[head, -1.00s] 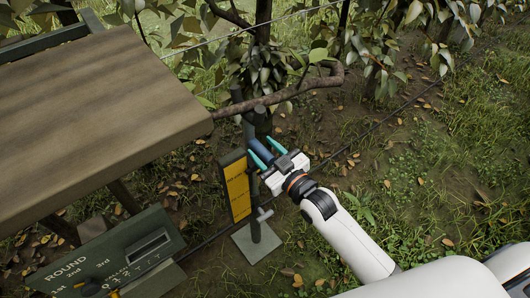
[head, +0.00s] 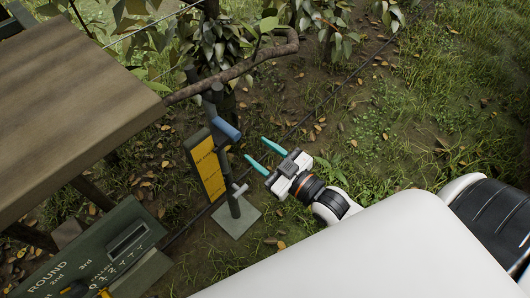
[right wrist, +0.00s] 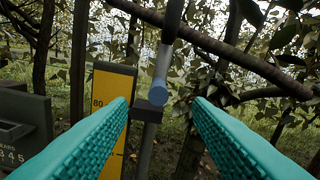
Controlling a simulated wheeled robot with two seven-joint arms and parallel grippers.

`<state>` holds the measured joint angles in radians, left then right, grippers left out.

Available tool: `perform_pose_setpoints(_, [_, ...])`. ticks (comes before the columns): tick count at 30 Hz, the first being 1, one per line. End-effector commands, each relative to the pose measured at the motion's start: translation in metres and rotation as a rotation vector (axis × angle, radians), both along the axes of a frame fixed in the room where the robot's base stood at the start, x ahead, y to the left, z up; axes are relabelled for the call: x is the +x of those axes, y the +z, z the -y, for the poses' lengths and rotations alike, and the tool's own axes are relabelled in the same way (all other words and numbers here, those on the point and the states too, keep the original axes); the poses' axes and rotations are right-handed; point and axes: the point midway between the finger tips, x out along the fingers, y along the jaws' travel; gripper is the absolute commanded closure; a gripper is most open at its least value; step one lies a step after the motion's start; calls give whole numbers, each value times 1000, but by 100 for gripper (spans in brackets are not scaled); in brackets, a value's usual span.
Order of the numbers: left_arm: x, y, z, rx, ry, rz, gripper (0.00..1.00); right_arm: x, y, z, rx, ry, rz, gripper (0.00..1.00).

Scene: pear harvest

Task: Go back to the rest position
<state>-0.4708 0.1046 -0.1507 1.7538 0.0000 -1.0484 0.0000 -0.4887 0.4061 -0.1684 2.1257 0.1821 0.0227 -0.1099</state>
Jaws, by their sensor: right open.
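My right gripper (head: 264,155) is open and empty, with its two teal fingers spread apart. It is at the middle of the head view, to the right of a blue handle (head: 226,129) on a dark post and apart from it. In the right wrist view the teal fingers (right wrist: 160,125) frame the handle's round blue end (right wrist: 158,92), which lies ahead between them with nothing gripped. My left gripper is not in the head view.
A yellow scale board (head: 208,168) stands beside the post on a grey base plate (head: 237,221). A wooden table top (head: 70,100) and a green round counter box (head: 90,255) are at the left. A branch (head: 235,70) crosses above the post. Grass at the right is open.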

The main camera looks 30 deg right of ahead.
Motion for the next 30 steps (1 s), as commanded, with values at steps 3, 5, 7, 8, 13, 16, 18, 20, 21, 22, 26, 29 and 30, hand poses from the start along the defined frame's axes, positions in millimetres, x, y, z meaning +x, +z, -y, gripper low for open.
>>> perform_pose_setpoints(3, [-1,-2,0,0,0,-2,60,-6,0,2,0,0,0,54])
perform_pose_setpoints(5, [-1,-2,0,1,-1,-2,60,-7,0,3,0,0,1,54])
perform_pose_setpoints(7, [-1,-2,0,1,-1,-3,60,-8,0,3,0,0,1,54])
perform_pose_setpoints(8, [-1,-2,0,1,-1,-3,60,-8,0,3,0,0,1,54])
perform_pose_setpoints(13, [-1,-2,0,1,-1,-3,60,-7,0,3,0,0,1,54])
perform_pose_setpoints(16, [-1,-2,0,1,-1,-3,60,-7,0,3,0,0,1,54])
perform_pose_setpoints(18, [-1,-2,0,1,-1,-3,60,-7,0,3,0,0,1,54])
perform_pose_setpoints(20, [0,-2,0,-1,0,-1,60,-7,0,3,0,0,-2,54])
perform_pose_setpoints(21, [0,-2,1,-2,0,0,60,-7,-3,3,-2,-3,-12,54])
perform_pose_setpoints(22, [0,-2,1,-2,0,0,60,-7,-8,3,-5,-7,-27,54])
perform_pose_setpoints(26, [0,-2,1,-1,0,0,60,-6,-55,9,-37,-53,-192,54])
perform_pose_setpoints(29, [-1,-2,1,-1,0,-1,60,-16,-119,15,-78,-112,-426,54])
perform_pose_setpoints(30, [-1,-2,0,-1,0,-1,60,-24,-145,17,-94,-136,-529,54])
